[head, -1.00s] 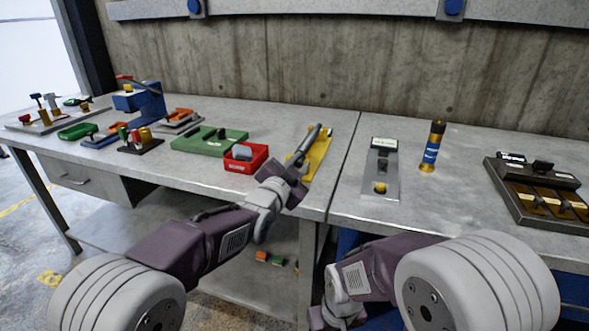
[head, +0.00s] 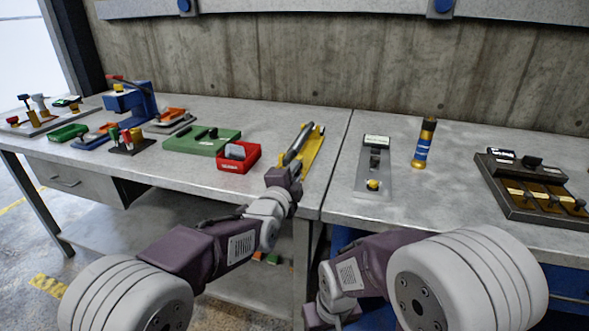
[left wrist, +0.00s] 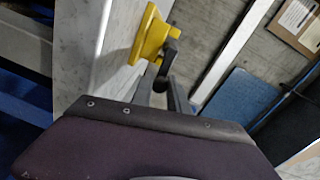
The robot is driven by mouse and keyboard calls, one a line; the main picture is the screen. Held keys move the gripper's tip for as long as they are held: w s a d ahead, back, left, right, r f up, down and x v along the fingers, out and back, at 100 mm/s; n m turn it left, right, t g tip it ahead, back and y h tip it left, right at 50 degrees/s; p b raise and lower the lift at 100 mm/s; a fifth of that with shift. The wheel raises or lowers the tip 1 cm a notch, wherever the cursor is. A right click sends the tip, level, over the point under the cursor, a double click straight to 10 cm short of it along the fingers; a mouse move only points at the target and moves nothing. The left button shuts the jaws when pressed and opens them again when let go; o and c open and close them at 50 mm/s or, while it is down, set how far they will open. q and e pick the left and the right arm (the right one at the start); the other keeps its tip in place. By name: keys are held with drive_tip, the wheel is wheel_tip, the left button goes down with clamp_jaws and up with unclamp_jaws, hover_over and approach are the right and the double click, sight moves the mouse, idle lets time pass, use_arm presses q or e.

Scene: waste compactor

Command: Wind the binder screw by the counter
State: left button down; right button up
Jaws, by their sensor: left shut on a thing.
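A yellow fixture (head: 313,150) stands on the left workbench near its right end. My left gripper (head: 297,148) reaches over it from the front, its dark fingers lying along the fixture's left side. In the left wrist view the fingers (left wrist: 168,85) are shut on a dark knob-like handle (left wrist: 172,45) beside the yellow bracket (left wrist: 150,35). The screw itself and any counter on this fixture cannot be made out. A grey plate (head: 365,180) with a white-labelled block and a yellow knob lies on the right bench. My right arm hangs low, its fingers outside the picture.
A red bin (head: 238,166) and a green block (head: 202,141) are left of the fixture. A gold-and-blue cylinder (head: 422,145) and a dark panel with brass plates (head: 535,190) are on the right bench. A seam divides the benches; a concrete wall (head: 330,60) stands behind.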

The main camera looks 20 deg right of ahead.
use_arm(q)
drive_tip(key=shift+f, duration=0.3)
drive_tip(key=c, duration=1.3)
unclamp_jaws()
drive_tip(key=shift+r, duration=0.1)
drive_tip(key=shift+s+a+r, duration=0.1)
drive_tip(key=shift+s, duration=0.1)
drive_tip(key=p+v, duration=0.1)
drive_tip(key=v, duration=0.7)
drive_tip(key=shift+s+a, duration=0.15)
drive_tip(key=shift+s, duration=0.1)
